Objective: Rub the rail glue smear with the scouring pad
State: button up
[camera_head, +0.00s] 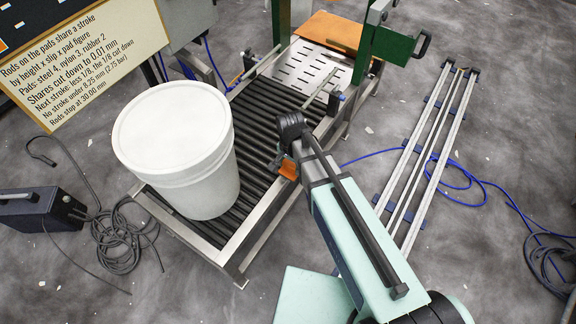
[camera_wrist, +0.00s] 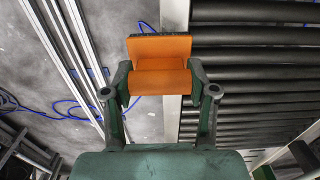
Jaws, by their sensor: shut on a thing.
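My gripper (camera_head: 291,160) is shut on the scouring pad, an orange block (camera_head: 289,169) with a dark strip along its far edge. In the wrist view the orange block (camera_wrist: 160,66) sits between the two dark green fingers (camera_wrist: 160,84). It is over or beside the grey metal side rail (camera_wrist: 174,16) of the roller conveyor; I cannot tell whether it touches. In the head view this near side rail (camera_head: 266,222) runs along the conveyor's right side. I cannot make out a glue smear; the arm and pad cover part of the rail.
A white lidded pail (camera_head: 178,150) stands on the conveyor rollers (camera_head: 262,120) left of my gripper. A green press frame (camera_head: 388,42) stands at the far end. Long metal tracks (camera_head: 426,150) and blue cables lie on the floor at right. A sign (camera_head: 88,60) stands upper left.

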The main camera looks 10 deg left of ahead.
jog(key=shift+r+p, duration=1.4)
jog(key=shift+r, duration=0.95)
jog(key=shift+f, duration=0.1)
jog(key=shift+d, duration=0.15)
